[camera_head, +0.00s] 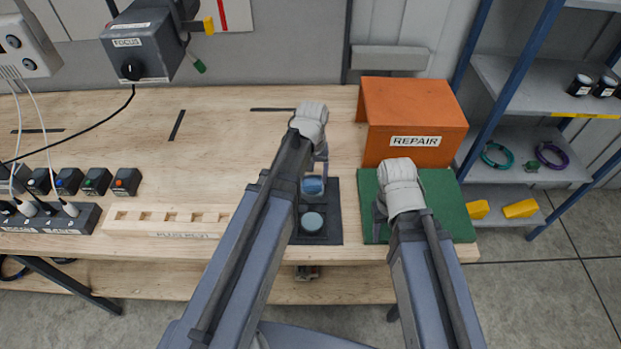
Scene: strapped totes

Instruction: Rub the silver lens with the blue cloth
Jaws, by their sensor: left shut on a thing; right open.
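The silver lens (312,222) is a round grey disc lying in the front part of a dark tray (333,212). Just behind it is the blue cloth (313,186), a small blue piece at the tip of my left gripper (315,179). My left gripper points down over the tray and is shut on the cloth. The cloth looks apart from the lens, and its height above the tray is hard to tell. My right gripper (380,222) is open and empty over the left edge of the green mat (440,210); its own wrist partly hides it.
An orange REPAIR box (412,110) stands behind the mat. A wooden block with square holes (165,219) and a power strip (60,218) lie to the left. A grey FOCUS box (140,45) hangs at upper left. The table behind the wooden block is mostly clear.

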